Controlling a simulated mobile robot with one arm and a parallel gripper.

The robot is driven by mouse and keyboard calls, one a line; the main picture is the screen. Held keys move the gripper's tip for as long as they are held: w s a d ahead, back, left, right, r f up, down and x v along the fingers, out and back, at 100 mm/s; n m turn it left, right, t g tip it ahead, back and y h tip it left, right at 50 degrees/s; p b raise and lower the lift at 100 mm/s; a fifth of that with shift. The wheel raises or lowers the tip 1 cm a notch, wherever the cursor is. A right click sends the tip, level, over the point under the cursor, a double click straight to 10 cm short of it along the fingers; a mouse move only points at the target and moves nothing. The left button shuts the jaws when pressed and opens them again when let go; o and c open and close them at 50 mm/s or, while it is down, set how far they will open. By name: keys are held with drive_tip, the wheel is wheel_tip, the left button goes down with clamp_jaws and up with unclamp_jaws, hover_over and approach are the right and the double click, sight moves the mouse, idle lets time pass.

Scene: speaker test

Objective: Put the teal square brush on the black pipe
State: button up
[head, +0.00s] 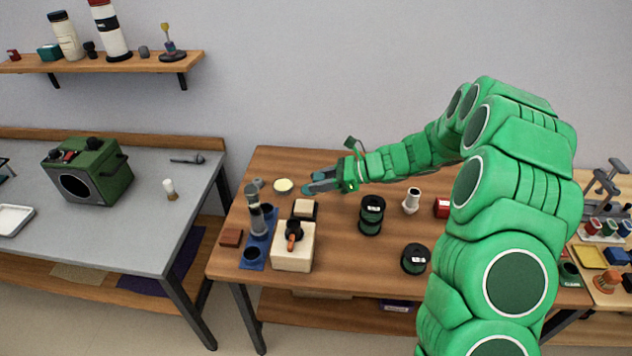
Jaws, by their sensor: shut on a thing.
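My gripper (325,184) is above the back of the wooden table, pointing left, shut on a small teal piece. I take this piece to be the teal square brush (312,188); it is small and partly hidden by the fingers, so its shape is unclear. A short black round piece (294,226) sits on a cream block at the table's front left and may be the black pipe. An orange-brown handle shows at its front. The gripper is apart from it, farther back and a little to the right.
The wooden table (338,257) also holds a blue tray (262,243) with grey cylinders, a pale round dish (283,186), black spools (372,214) and a white vase (411,201). A grey bench (140,215) with a green box (98,178) stands left. My arm covers the table's right part.

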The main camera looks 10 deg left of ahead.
drive_tip(key=shift+s+d+r, duration=0.25)
drive_tip(key=shift+s+r, duration=0.1)
drive_tip(key=shift+s, duration=0.2)
drive_tip(key=s+r, duration=0.5)
drive_tip(key=s, duration=0.6)
drive_tip(key=s+r, duration=0.6)
drive_tip(key=s, duration=0.6)
hover_over(295, 223)
drive_tip(key=s, duration=0.1)
wheel_tip(295, 223, down, 9)
drive_tip(key=shift+d+r, duration=0.1)
drive_tip(key=shift+d, duration=0.05)
drive_tip(key=shift+w+a+f, duration=0.25)
drive_tip(key=shift+w+f, duration=0.25)
drive_tip(key=shift+f, duration=1.7)
drive_tip(key=shift+f, duration=0.1)
